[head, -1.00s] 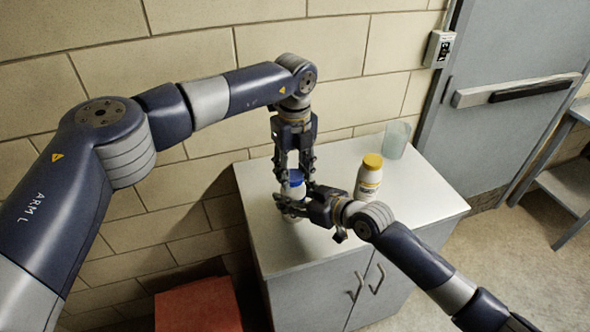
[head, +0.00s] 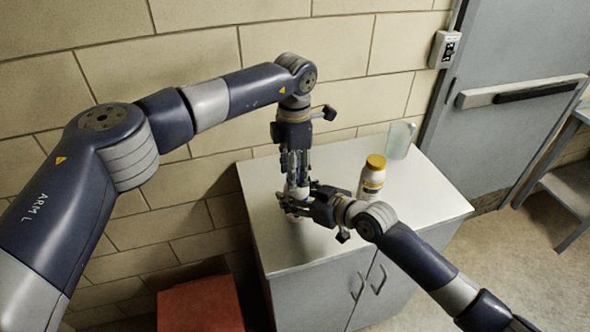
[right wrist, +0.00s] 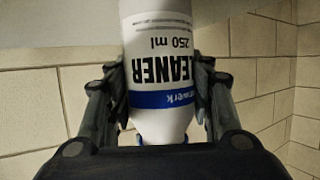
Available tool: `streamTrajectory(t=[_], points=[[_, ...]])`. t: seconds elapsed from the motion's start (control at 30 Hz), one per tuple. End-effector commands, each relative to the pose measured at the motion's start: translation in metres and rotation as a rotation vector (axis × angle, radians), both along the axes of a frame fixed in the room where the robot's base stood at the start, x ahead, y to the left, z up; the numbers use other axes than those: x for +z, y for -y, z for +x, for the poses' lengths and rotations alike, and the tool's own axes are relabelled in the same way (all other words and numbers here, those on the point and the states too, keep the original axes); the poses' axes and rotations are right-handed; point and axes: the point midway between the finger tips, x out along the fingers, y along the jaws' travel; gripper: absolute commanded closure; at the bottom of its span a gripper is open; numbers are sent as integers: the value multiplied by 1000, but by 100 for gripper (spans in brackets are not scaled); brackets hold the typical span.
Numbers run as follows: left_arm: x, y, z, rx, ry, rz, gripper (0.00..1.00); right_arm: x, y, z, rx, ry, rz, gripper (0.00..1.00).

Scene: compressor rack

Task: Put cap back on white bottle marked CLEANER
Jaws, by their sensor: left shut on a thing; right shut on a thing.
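The white CLEANER bottle (right wrist: 160,105) fills the middle of the right wrist view, its label upside down there with a blue band. It stands upright at the cabinet's left part, mostly hidden by grippers in the head view (head: 297,192). My right gripper (head: 291,205) is shut around its body from the right. My left gripper (head: 298,178) points straight down over the bottle, shut on the cap at its top. The fingers hide the cap, so I cannot tell how it sits on the neck.
A white bottle with a yellow cap (head: 371,180) stands right of my right gripper. A translucent cup (head: 400,140) is behind it. Both are on the white cabinet top (head: 330,250), whose front is clear. A red box (head: 200,305) is at lower left, and a brick wall (head: 190,50) stands behind.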

Motion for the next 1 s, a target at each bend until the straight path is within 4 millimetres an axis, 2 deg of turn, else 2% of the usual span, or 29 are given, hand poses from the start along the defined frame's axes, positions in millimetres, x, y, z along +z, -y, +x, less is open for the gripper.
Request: streamTrajectory(t=[1.0], points=[[0, 5, 7, -1808, 3, 0, 67, -3, 0, -1, 1, -4, -4, 100]])
